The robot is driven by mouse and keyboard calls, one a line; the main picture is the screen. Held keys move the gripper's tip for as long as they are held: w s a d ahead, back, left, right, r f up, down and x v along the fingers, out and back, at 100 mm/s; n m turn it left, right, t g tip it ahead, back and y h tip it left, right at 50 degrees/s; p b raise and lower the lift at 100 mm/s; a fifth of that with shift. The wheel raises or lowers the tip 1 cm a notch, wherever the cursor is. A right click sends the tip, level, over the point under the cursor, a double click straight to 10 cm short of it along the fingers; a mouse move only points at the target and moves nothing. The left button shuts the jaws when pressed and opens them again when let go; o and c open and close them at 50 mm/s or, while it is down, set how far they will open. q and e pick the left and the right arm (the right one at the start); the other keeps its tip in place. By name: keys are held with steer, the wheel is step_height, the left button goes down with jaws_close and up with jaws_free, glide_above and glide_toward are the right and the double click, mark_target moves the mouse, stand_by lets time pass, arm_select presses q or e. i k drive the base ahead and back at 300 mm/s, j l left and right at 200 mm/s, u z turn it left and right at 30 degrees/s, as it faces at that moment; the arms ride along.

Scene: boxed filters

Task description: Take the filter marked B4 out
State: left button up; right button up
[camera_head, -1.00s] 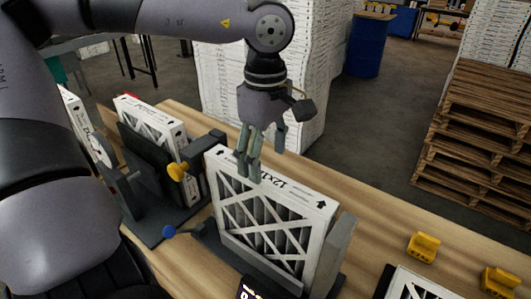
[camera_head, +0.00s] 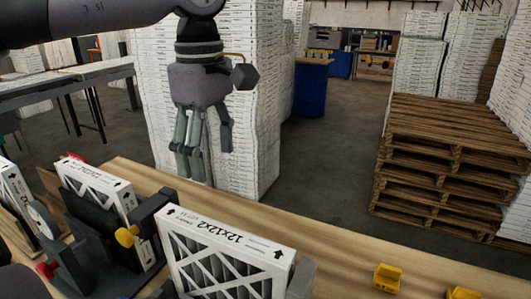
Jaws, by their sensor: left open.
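A white-framed filter (camera_head: 222,262) with a lattice face stands upright in a dark holder at the bottom middle. Its top edge reads 12x12x2. Its lower part is cut off by the picture's edge. A second white filter (camera_head: 101,186) stands in a dark holder to its left, and a third (camera_head: 14,188) shows at the left edge. I cannot read a B4 mark on any of them. My left gripper (camera_head: 205,160) hangs fingers down, open and empty, above the nearest filter's top edge in the picture, apart from it. My right gripper is not in view.
The wooden table (camera_head: 340,262) has bare room right of the nearest filter. Yellow pieces (camera_head: 387,278) lie at its right. A yellow knob (camera_head: 127,236) sticks out between the holders. Stacked white boxes (camera_head: 255,110), a blue barrel (camera_head: 310,90) and wooden pallets (camera_head: 450,150) stand behind.

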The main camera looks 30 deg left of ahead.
mark_target(207, 258)
steer(key=k, duration=1.5)
